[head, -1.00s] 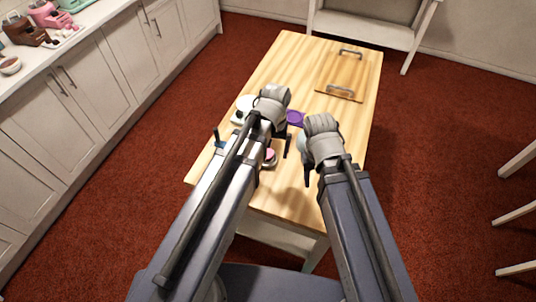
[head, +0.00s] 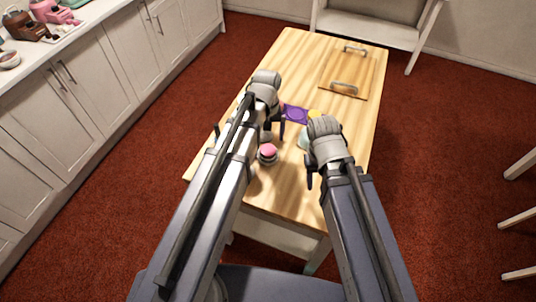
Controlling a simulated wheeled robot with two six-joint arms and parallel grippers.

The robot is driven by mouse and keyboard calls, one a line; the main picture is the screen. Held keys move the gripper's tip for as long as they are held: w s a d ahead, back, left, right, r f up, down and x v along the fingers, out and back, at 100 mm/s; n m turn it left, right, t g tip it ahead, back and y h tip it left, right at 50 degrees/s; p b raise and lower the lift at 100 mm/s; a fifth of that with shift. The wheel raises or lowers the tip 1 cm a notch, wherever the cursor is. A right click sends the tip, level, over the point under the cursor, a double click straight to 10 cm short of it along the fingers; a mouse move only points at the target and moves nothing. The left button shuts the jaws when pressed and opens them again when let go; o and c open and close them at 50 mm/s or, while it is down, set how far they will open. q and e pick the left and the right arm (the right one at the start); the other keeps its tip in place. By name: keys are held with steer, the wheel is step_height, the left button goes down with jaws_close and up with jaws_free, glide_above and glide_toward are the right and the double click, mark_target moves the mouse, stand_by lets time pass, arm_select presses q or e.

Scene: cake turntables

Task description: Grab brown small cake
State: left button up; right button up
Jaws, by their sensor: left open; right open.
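I cannot make out a brown small cake on the table; my arms hide part of the tabletop. A small round pink-topped item (head: 268,151) stands on the wooden table (head: 284,187), right of my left forearm. My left gripper (head: 275,128) is open over the table, just beyond the pink-topped item and left of a purple square (head: 296,114). My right gripper (head: 312,172) is open over the table's right part. Nothing shows between its fingers. A pale teal item (head: 303,139) is partly hidden beside the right wrist.
A yellow item (head: 315,114) shows behind my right wrist. A wooden board with metal handles (head: 350,72) lies at the table's far end. A white counter at left holds brown (head: 25,27) and pink (head: 50,11) items. The table's near end is clear.

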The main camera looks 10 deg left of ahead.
mark_target(268, 149)
arm_select(q)
steer(key=shift+s+d+f+b, duration=0.1)
steer(key=shift+f+b, duration=1.3)
steer(key=shift+f, duration=0.2)
steer(key=shift+s+d+f+b, duration=0.1)
steer(key=shift+f+b, duration=1.3)
steer(key=shift+f, duration=0.2)
arm_select(e)
steer(key=shift+f, duration=3.15)
arm_select(q)
steer(key=shift+r, duration=0.1)
arm_select(e)
steer(key=shift+r, duration=0.1)
arm_select(q)
steer(key=c, duration=1.5)
steer(key=shift+r, duration=0.15)
arm_select(e)
steer(key=shift+r, duration=0.15)
arm_select(q)
step_height(268, 149, up, 10)
steer(key=p, duration=1)
arm_select(e)
step_height(268, 149, up, 10)
